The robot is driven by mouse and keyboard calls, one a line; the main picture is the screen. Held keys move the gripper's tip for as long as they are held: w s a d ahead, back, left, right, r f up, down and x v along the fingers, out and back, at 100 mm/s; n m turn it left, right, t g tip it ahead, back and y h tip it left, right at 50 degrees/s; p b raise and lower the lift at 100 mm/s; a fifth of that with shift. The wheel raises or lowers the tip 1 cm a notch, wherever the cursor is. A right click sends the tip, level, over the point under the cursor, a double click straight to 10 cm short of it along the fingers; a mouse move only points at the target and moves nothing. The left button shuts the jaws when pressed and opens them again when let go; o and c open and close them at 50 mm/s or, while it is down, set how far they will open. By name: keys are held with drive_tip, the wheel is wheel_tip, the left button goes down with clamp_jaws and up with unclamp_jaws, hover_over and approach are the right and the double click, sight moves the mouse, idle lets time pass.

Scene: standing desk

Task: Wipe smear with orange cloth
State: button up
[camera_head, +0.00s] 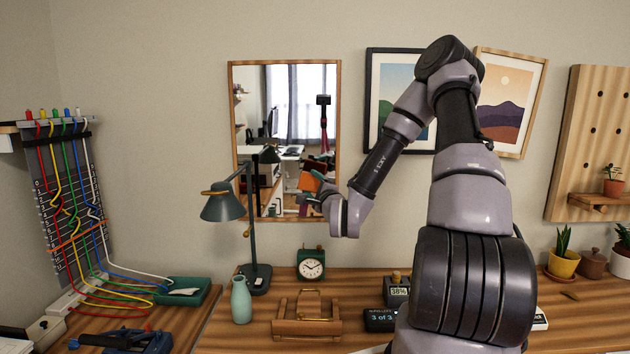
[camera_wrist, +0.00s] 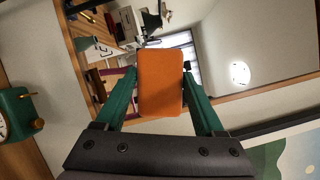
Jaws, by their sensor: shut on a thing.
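My gripper (camera_wrist: 160,73) has green fingers shut on the orange cloth (camera_wrist: 160,90), which shows as a flat orange pad between them in the wrist view. In the head view my gripper (camera_head: 318,196) is in front of the lower right of the wood-framed mirror (camera_head: 234,130). An orange patch shows there too; I cannot tell whether it is the cloth or its reflection. In the wrist view a white oval patch (camera_wrist: 240,72) shows on the mirror, right of the cloth; I cannot tell if it is a smear or a reflected light. Contact between cloth and glass cannot be judged.
A green desk lamp (camera_head: 223,207) reaches up before the mirror's left side. Below are a green clock (camera_head: 311,264), a teal vase (camera_head: 241,300) and a wooden stand (camera_head: 306,326). Framed pictures (camera_head: 509,105) hang right of the mirror, behind my arm.

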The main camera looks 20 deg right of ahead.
approach(285, 184)
drive_tip(key=s+a, duration=0.1)
drive_tip(key=a, duration=0.2)
drive_tip(key=shift+w+d+r, duration=0.1)
drive_tip(key=shift+w+d, duration=0.15)
drive_tip(key=shift+w, duration=0.65)
drive_tip(key=shift+w+d, duration=0.25)
drive_tip(key=shift+w, duration=0.65)
drive_tip(key=shift+w+d+r, duration=0.1)
drive_tip(key=shift+w+d, duration=0.2)
drive_tip(key=shift+w, duration=0.55)
drive_tip(key=shift+w+d+f, duration=0.1)
drive_tip(key=shift+w+d, duration=0.05)
drive_tip(key=shift+w, duration=0.3)
drive_tip(key=shift+w+d, duration=0.15)
drive_tip(key=shift+w, duration=0.3)
drive_tip(key=shift+d, duration=0.15)
drive_tip(key=shift+s+d, duration=0.3)
drive_tip(key=shift+d, duration=0.6)
drive_tip(key=shift+s+d, duration=0.3)
drive_tip(key=shift+d, duration=0.6)
drive_tip(key=shift+a, duration=0.15)
drive_tip(key=shift+w+a, duration=0.3)
drive_tip(key=shift+a, duration=0.35)
drive_tip(key=shift+w+a, duration=0.3)
drive_tip(key=shift+a, duration=0.3)
drive_tip(key=shift+w+a, duration=0.2)
drive_tip(key=shift+a, duration=0.2)
drive_tip(key=shift+c, duration=0.7)
